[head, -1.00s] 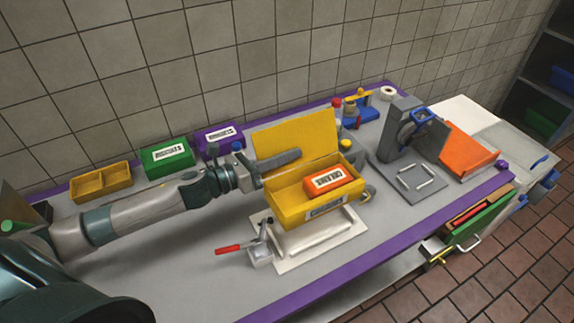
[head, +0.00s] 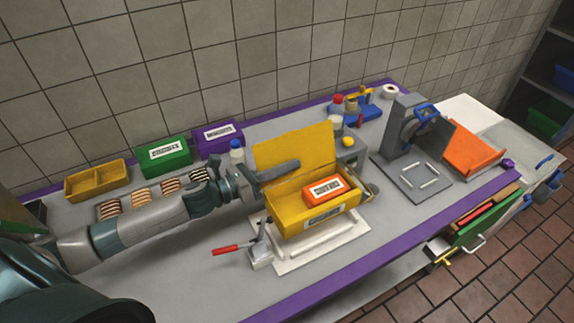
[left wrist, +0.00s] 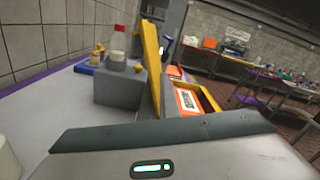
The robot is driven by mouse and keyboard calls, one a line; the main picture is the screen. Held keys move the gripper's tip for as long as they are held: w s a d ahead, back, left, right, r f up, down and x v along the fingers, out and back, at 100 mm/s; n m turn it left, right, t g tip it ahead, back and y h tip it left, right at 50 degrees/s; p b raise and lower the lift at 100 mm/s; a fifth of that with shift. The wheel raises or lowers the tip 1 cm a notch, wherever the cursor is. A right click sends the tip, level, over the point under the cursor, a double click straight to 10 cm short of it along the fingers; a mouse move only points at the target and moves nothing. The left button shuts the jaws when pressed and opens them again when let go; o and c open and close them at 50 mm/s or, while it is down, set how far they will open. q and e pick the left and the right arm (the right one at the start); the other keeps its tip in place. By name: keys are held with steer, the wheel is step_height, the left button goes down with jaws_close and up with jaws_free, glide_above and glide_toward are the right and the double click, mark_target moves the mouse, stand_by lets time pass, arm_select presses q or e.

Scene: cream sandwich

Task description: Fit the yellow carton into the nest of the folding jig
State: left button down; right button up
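The yellow carton (head: 283,225) has its lid (head: 296,148) raised at the back, and an orange box (head: 322,188) with a white label sits inside it. The carton is over the white folding jig (head: 350,238), low and close to its raised nest. I cannot tell whether it is seated. My left gripper (head: 277,173) is at the carton's left end near the lid and looks shut on it; the exact contact is hidden. The carton also shows beyond the gripper in the left wrist view (left wrist: 208,98). My right gripper is not in view.
A clamp with a red handle (head: 226,250) is at the jig's left. A grey block (head: 350,148) stands behind the carton. A grey stand (head: 405,125) is to the right. Green (head: 164,150) and purple (head: 218,137) boxes and a yellow tray (head: 97,180) line the back.

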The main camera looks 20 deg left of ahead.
mark_target(287, 176)
arm_select(q)
step_height(287, 176, down, 4)
steer(key=b, duration=0.3)
steer(key=shift+f+b, duration=0.85)
steer(key=shift+b, duration=0.15)
stand_by(1.4)
steer(key=shift+f+b, duration=0.5)
steer(key=shift+b, duration=0.05)
steer(key=shift+f+b, duration=1)
steer(key=shift+f, duration=0.15)
steer(key=c, duration=1.9)
jaws_free()
steer(key=shift+c, duration=0.2)
